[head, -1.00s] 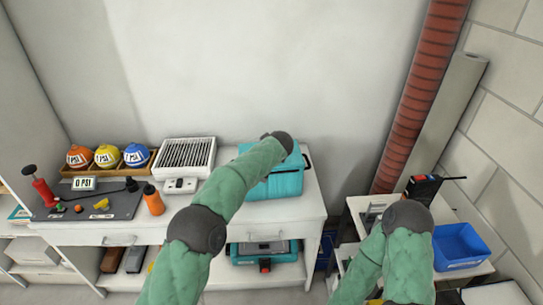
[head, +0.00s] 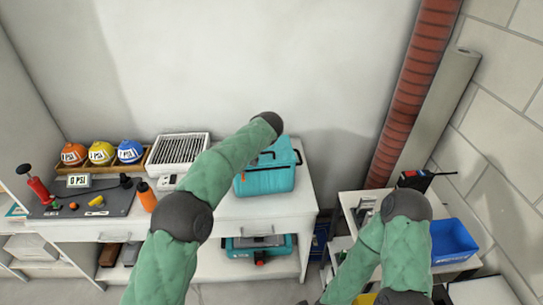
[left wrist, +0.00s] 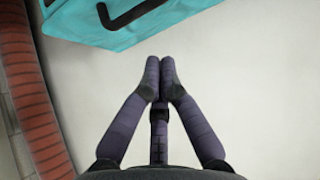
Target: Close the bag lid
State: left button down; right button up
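The teal bag (head: 266,180) stands on the white counter, with a black handle at its right side. My left arm crosses its upper left part, so I cannot tell clearly how the lid sits. In the left wrist view, a teal side of the bag (left wrist: 85,30) with a black handle fills the upper left. My left gripper (left wrist: 160,68) has its fingertips together, with nothing seen between them. It is apart from the bag in that picture; in the head view it is hidden behind my arm. My right gripper is out of view.
A white slatted device (head: 178,152) is left of the bag. A red ribbed pipe (head: 415,90) runs up the wall at right. A blue bin (head: 452,241) sits on the right cart.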

pick_arm(q)
jog(key=shift+s+f, duration=1.05)
jog(key=shift+s, duration=3.75)
jog(key=s+a+f+m+g+h, duration=0.1)
jog(key=s+a+f+g, duration=0.1)
jog(key=s+f, duration=0.5)
jog(key=s+a+f+g+h, duration=0.1)
jog(key=s+f+g, duration=0.1)
jog(key=f, duration=0.9)
jog(key=s+a+f+m+g+h, duration=0.15)
jog(key=s+f, duration=0.35)
jog(key=f, duration=0.5)
jog(key=s+a+f+n+g, duration=0.1)
jog(key=s+a+f, duration=0.2)
jog(key=s, duration=0.5)
jog(key=s+a+f+n+g+h, duration=0.1)
jog(key=s+a+f, duration=0.2)
jog(key=s, duration=0.6)
jog(key=s+a+f+n+g, duration=0.1)
jog(key=s+a+f+n, duration=0.1)
jog(key=s+f, duration=0.3)
jog(key=s, duration=0.4)
jog(key=shift+a+f, duration=0.4)
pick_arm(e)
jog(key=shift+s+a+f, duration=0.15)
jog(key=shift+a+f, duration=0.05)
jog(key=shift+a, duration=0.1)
